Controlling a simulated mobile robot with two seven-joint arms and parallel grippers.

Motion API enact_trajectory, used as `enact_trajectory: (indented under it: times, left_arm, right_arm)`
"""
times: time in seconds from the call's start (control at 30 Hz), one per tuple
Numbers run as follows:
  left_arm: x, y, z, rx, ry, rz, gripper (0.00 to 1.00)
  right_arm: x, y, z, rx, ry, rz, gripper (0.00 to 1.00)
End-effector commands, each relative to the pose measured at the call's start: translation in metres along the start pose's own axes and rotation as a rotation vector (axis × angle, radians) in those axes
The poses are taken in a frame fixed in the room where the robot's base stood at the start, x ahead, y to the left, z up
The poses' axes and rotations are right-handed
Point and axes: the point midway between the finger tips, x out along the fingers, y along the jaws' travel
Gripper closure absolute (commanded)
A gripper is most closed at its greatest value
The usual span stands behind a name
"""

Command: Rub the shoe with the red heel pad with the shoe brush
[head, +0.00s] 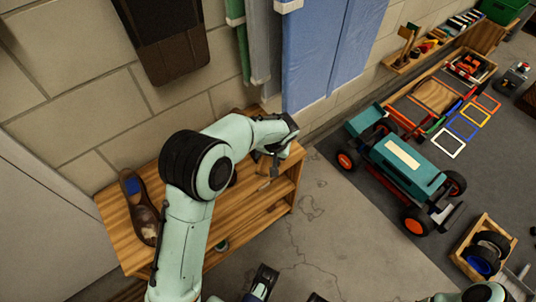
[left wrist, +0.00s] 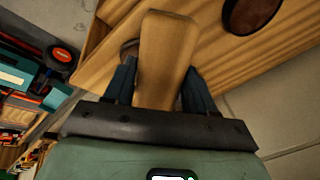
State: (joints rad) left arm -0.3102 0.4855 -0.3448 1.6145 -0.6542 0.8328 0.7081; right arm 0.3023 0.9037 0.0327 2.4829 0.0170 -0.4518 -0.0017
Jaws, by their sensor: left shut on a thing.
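My left gripper (head: 268,163) is at the right end of the wooden bench and shut on a wooden brush (left wrist: 165,50). The pale brush back shows between the two fingers in the left wrist view; its bristles are hidden. A brown shoe (head: 146,222) with a blue heel pad (head: 132,186) lies at the bench's left end, apart from the gripper. Dark brown bits show behind my left arm, perhaps another shoe; no red heel pad is visible. A dark oval brown thing (left wrist: 250,14) is on the wood near the brush. My right gripper cannot be made out clearly at the bottom edge.
The wooden bench (head: 118,222) stands against a block wall and has a lower shelf. A teal car (head: 405,165) with orange wheels is on the floor to the right. A wooden crate of wheels (head: 484,250) is near it. Bare floor (head: 320,215) lies between bench and car.

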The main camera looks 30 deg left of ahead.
Motion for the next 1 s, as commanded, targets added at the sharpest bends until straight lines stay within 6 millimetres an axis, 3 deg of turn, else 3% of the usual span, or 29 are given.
enact_trajectory:
  times: [0.57,1.0]
  left_arm:
    - [0.011,0.001,-0.001,0.000,0.000,0.000,0.69]
    - [0.010,0.021,-0.024,0.001,0.001,0.003,0.69]
  right_arm:
    - [0.008,0.004,-0.001,0.004,0.000,0.004,0.57]
    - [0.005,0.003,-0.001,0.007,0.001,0.006,0.57]
